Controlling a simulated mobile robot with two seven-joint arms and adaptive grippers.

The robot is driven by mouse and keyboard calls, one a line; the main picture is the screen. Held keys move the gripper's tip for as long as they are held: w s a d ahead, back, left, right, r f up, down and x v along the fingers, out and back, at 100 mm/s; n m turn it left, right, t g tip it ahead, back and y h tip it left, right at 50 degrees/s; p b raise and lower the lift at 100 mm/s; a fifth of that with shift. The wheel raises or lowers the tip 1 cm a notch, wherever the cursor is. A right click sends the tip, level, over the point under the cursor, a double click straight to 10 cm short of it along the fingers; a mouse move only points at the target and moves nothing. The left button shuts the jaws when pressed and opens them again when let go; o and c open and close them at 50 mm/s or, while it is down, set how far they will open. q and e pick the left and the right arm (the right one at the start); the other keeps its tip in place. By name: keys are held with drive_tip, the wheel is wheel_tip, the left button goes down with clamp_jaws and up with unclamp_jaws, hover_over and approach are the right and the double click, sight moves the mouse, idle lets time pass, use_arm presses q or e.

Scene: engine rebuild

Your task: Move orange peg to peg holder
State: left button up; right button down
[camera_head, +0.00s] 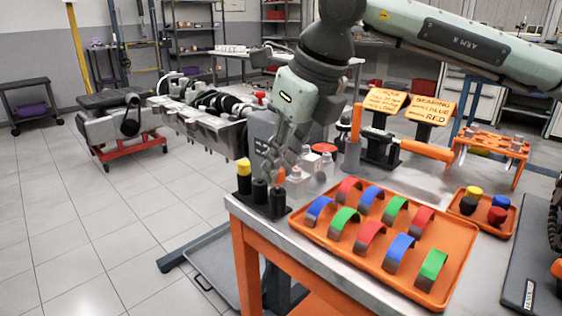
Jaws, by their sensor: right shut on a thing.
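The orange peg (281,174) shows as a small orange piece at the fingertips of my right gripper (271,170). The gripper points down and is shut on the peg. The peg holder (268,212) is a dark block at the left corner of the workbench, with several upright dark cylinders. The rear left one has a yellow top (244,168). The orange peg is right over the right-hand cylinder; I cannot tell whether it is seated in it. The gripper hides part of the peg. My left gripper is not in view.
An orange tray (340,252) with several coloured bearing shells lies right of the holder. A small tray (481,198) holds yellow, black, blue and red pieces. Small bottles (298,179) stand just behind the holder. Yellow signs (430,110) and an orange rack (491,146) are farther back.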

drive_tip(key=shift+f+b, duration=1)
drive_tip(key=shift+f, duration=0.05)
drive_tip(key=c, duration=1.6)
unclamp_jaws()
drive_tip(key=shift+c, duration=0.2)
drive_tip(key=shift+r, duration=0.35)
drive_tip(key=shift+r+p, duration=0.55)
drive_tip(key=shift+r, duration=0.55)
drive_tip(key=shift+r, duration=0.1)
drive_tip(key=o, duration=0.6)
